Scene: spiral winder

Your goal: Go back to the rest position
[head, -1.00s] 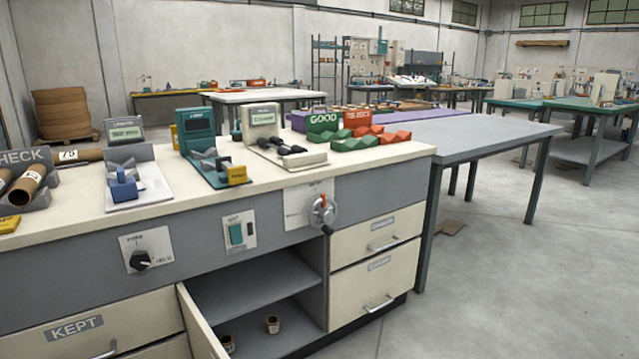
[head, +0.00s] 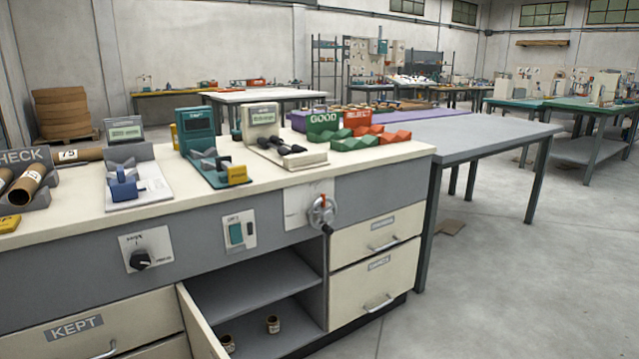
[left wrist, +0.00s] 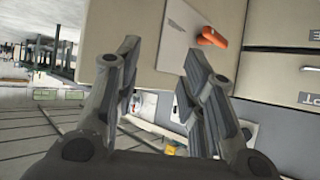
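My left gripper (left wrist: 158,68) shows in the left wrist view with its two fingers spread apart and nothing between them. Beyond the fingers is the cream and grey front of a bench, with a white plate and an orange handle (left wrist: 213,37). The left gripper does not touch the bench in that view. Neither gripper shows in the head view. My right gripper is not in any view.
In the head view a workbench (head: 400,163) carries test devices and green and red trays (head: 378,133). Its cupboard door (head: 200,322) stands open. A crank wheel (head: 322,214) sticks out of its front.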

